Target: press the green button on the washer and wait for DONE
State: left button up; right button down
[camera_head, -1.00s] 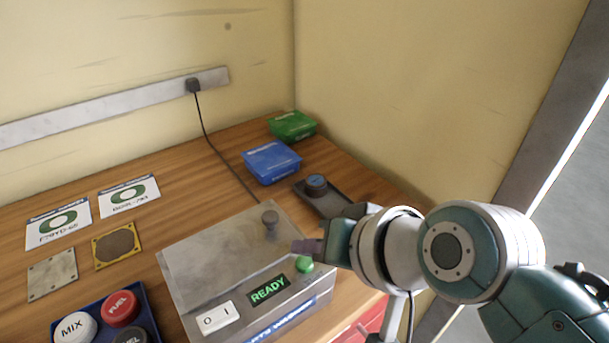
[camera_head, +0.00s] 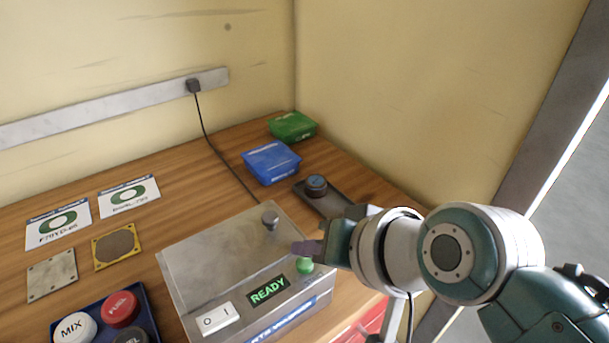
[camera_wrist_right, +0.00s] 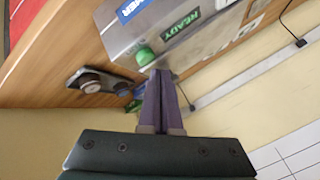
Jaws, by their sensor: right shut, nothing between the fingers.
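The washer (camera_head: 220,262) is a grey metal box at the front of the wooden bench. Its small display (camera_head: 268,290) reads READY in green. The green button (camera_head: 305,266) is on its front panel, right of the display; it also shows in the right wrist view (camera_wrist_right: 145,57). My right gripper (camera_head: 300,248) is shut and empty, with its purple fingertips just above the button in the head view. In the right wrist view the shut fingertips (camera_wrist_right: 160,73) are close beside the button; I cannot tell whether they touch. My left gripper is not in view.
A dark tray with a round piece (camera_head: 316,186) lies behind my right gripper. Blue (camera_head: 271,162) and green (camera_head: 293,126) boxes stand further back. A blue tray (camera_head: 146,300) holds labelled caps at front left.

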jog(key=shift+f, duration=0.35)
jog(key=shift+f+b, duration=0.45)
jog(key=shift+f, duration=0.05)
dwell(0.6)
jog(key=shift+r+p, duration=0.95)
jog(key=shift+p, duration=0.1)
notch_tip(320, 180, up, 5)
jog(key=p, duration=0.5)
jog(key=shift+s, duration=0.1)
dwell(0.4)
